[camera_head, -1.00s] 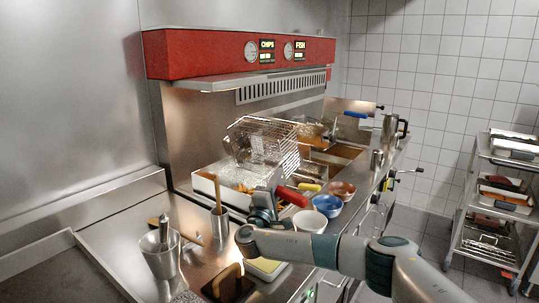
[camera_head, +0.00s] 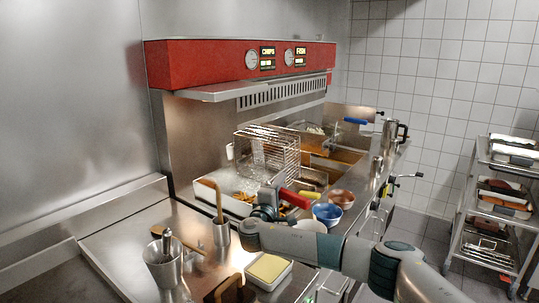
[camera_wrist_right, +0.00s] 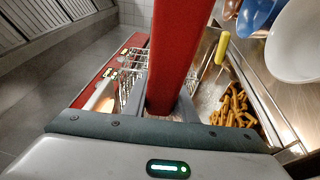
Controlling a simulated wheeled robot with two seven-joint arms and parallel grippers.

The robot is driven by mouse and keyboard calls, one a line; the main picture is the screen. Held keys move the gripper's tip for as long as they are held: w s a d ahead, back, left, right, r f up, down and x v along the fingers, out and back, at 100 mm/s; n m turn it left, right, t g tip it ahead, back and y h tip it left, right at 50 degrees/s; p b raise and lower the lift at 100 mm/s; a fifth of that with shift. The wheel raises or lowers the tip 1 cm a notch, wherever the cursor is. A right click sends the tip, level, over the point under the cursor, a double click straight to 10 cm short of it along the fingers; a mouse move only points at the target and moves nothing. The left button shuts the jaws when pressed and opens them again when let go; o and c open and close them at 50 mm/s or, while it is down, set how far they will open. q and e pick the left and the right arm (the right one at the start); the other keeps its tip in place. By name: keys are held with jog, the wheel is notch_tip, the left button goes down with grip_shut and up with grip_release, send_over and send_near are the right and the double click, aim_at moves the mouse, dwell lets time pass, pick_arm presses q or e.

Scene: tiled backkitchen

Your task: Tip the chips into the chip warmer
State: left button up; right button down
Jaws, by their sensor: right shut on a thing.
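The wire chip basket (camera_head: 268,152) hangs above the chip warmer (camera_head: 204,188), a pale-walled steel bay under the red hood. Its red handle (camera_head: 295,198) points toward me, and it also fills the middle of the right wrist view (camera_wrist_right: 180,45). My right gripper (camera_head: 272,205) is shut on this handle. Golden chips (camera_wrist_right: 235,105) lie in the warmer at right in the wrist view; a few show below the basket in the head view (camera_head: 243,196). I make out no chips through the mesh. My left gripper is not in view.
Blue (camera_head: 327,213) and brown (camera_head: 341,198) bowls stand right of the gripper. A blue-handled basket (camera_head: 354,121) is at the fryer behind. A rack trolley (camera_head: 490,205) stands far right.

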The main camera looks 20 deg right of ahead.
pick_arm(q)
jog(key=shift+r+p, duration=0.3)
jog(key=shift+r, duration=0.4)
pick_arm(e)
jog(key=shift+w+d+r+y, duration=0.1)
jog(key=shift+r+y, duration=0.2)
jog(key=shift+r, duration=0.1)
